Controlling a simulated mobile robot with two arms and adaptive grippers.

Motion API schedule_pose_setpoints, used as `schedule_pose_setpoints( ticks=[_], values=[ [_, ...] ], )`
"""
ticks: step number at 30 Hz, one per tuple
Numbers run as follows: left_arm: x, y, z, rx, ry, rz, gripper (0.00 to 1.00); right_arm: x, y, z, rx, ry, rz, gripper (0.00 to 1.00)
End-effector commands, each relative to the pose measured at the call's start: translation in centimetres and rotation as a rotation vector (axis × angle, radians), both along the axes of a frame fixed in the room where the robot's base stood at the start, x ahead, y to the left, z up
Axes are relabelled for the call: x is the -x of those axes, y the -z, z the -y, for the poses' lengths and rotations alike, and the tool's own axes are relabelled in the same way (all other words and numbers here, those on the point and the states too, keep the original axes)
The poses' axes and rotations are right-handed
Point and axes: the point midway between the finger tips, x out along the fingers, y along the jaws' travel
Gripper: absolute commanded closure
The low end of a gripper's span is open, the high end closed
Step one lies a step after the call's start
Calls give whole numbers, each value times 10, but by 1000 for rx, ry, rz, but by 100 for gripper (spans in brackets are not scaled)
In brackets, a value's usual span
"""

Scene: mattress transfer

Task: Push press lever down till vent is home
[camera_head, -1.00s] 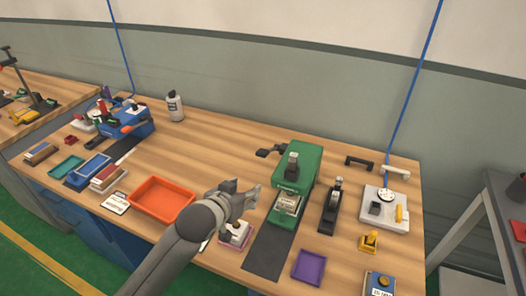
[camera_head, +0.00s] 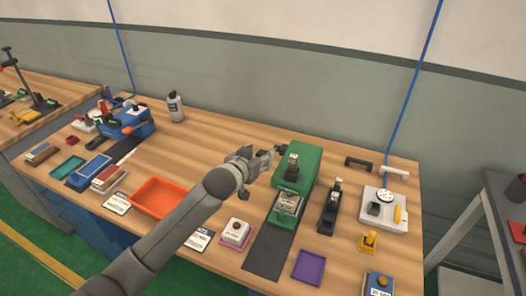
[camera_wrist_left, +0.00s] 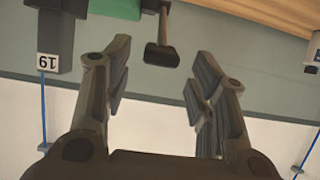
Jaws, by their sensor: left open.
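The green press (camera_head: 308,163) stands on the bench right of centre, with a pale grey part (camera_head: 288,205) at its front; I cannot tell how deep that part sits. My left gripper (camera_head: 264,161) is open at the left side of the press. In the left wrist view its fingers (camera_wrist_left: 162,75) flank the lever end, which lies in the gap near the tips. I cannot tell contact. My right gripper is not in view.
An orange tray (camera_head: 162,197) lies left of my arm. A pink-edged tray with a white part (camera_head: 236,232), a purple tray (camera_head: 308,267) and a black upright tool (camera_head: 330,207) stand near the press. A white plate with a dial (camera_head: 384,210) is at right. Bare bench lies behind my arm.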

Motion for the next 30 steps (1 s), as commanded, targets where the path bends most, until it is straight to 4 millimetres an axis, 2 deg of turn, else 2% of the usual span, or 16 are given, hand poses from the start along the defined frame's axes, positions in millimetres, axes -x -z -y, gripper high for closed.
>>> schedule_pose_setpoints(
  ticks=[6, 12, 25, 26, 30],
  values=[
    [-21, 9, 7, -1, -1, -1, 48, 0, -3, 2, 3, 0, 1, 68],
    [-33, 14, 11, 0, 0, -1, 48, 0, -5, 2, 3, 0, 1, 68],
    [-37, 16, 12, 0, 0, 0, 48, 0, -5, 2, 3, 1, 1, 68],
    [-37, 16, 12, 0, 0, 0, 50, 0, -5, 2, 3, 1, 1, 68],
    [-37, 16, 12, 0, 0, 0, 68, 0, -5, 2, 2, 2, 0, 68]
  ],
)
